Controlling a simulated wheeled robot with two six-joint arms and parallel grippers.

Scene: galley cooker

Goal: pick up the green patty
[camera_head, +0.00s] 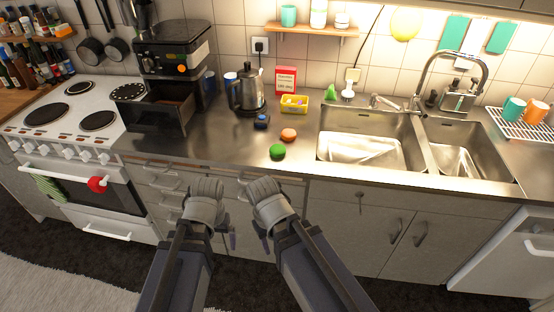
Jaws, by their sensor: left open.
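The green patty (277,151) lies on the steel counter near its front edge, left of the sink. My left gripper (231,241) hangs in front of the cabinets, below the counter edge and left of the patty; it is open and empty. My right gripper (265,243) hangs beside it, also below the counter edge and in front of the patty. Its fingers are mostly hidden behind my arm. Neither gripper touches the patty.
An orange patty (288,135) lies just behind the green one. A small dark blue item (262,121), a yellow tray (294,104) and a kettle (247,93) stand farther back. The sink (367,139) is to the right. Counter left of the patty is clear.

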